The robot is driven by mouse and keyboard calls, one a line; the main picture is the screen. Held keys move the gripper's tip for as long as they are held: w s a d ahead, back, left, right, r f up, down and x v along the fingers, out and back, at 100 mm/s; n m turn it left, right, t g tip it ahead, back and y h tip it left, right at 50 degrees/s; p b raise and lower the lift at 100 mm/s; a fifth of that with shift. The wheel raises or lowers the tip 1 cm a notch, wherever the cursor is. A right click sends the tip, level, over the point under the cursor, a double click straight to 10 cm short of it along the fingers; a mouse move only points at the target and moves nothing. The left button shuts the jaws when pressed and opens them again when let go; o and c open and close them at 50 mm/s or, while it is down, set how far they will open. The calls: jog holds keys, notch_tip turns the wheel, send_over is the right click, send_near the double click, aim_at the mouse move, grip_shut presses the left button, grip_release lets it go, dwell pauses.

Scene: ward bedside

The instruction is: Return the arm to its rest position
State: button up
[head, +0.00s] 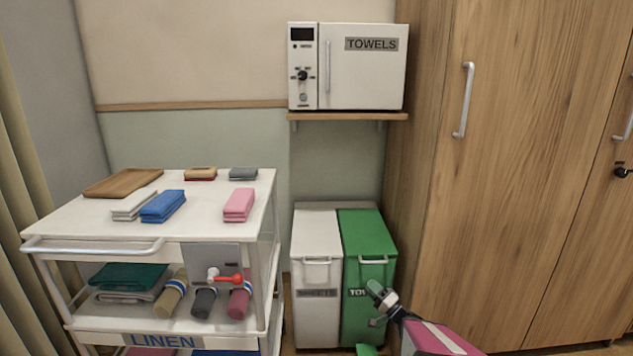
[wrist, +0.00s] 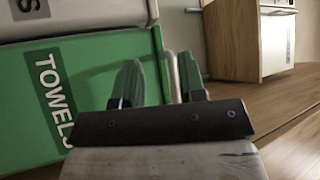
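My gripper (head: 380,305) is low in the head view, in front of the green TOWELS bin (head: 366,245). My pink and dark arm runs from it to the bottom edge. In the wrist view, the two green-grey fingers of my gripper (wrist: 160,82) stand apart with nothing held between them. The green bin (wrist: 100,70) fills the left of that view, with its label turned sideways. Most of my arm is out of view.
A white bin (head: 317,250) stands left of the green one. A linen trolley (head: 80,225) with folded cloths is at left. A wooden wardrobe (head: 510,180) fills the right. A white TOWELS cabinet (head: 370,78) sits on a wall shelf (head: 345,116) above the bins.

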jog(key=s+a+n+g+h, duration=0.3)
jog(key=s+a+n+g, duration=0.3)
jog(key=a+g, duration=0.65)
jog(key=s+d+r+g+h, duration=0.2)
jog(key=d+r+g+h, duration=0.1)
jog(key=d+h, duration=0.6)
jog(key=h, duration=0.3)
jog(key=shift+s+d, duration=0.25)
jog(key=shift+s, duration=0.1)
jog(key=shift+w+g, duration=0.15)
jog(key=shift+g, duration=0.1)
